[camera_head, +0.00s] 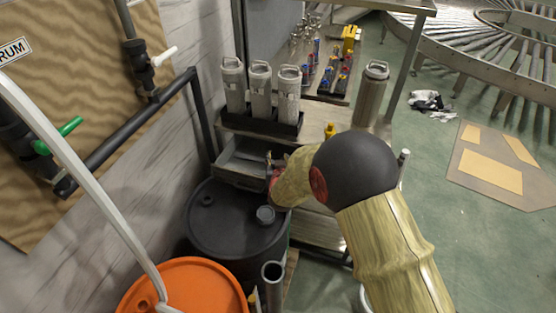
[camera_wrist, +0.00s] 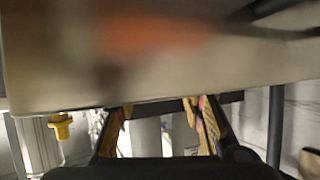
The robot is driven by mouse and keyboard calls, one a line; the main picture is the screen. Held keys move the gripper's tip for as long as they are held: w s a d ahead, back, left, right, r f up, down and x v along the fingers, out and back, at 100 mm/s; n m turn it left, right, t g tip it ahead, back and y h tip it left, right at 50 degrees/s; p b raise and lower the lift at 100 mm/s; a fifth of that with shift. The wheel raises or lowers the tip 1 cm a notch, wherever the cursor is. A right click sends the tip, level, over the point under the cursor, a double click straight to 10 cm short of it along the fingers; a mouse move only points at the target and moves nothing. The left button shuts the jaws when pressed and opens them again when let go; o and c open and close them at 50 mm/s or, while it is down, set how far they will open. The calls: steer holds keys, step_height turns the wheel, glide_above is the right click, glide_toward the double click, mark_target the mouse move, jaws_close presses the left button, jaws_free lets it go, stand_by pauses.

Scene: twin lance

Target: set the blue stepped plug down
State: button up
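My gripper (camera_head: 270,166) is at the grey open bin (camera_head: 238,168) under the shelf; my arm partly hides it in the head view. In the wrist view the two fingers of my gripper (camera_wrist: 160,110) stand apart, and I see no plug between them. A large pale, blurred surface (camera_wrist: 220,75) with an orange patch covers the upper wrist view and may hide the fingertips. I cannot make out a blue stepped plug at my gripper. Small blue and red pieces (camera_head: 328,71) stand in a dark tray on the bench, too small to tell their shape.
Three grey canisters (camera_head: 260,90) stand in a black rack above the bin, and another canister (camera_head: 370,93) stands to the right. A black drum (camera_head: 225,222) and an orange drum (camera_head: 190,285) stand below.

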steer(key=p+v, duration=0.3)
steer(key=v, duration=0.9)
steer(key=s+d+r+g+y, duration=0.1)
steer(key=s+r+g, duration=0.1)
steer(key=s+r, duration=0.35)
steer(key=s+d+r+g+y, duration=0.1)
steer(key=s+d+r, duration=0.1)
steer(key=r, duration=0.7)
steer(key=s+d+r+g, duration=0.1)
steer(key=s+d+r, duration=0.1)
steer(key=s, duration=0.6)
steer(key=s+d+r+g+h, duration=0.1)
steer(key=s+d+r+g, duration=0.1)
steer(key=s+d, duration=0.3)
steer(key=s+d+r+g, duration=0.1)
steer(key=s+d+r, duration=0.1)
steer(key=s, duration=1)
steer(key=shift+d+r+n+g+h, duration=0.3)
steer(key=shift+d+r+g+h, duration=0.1)
steer(key=shift+d, duration=0.4)
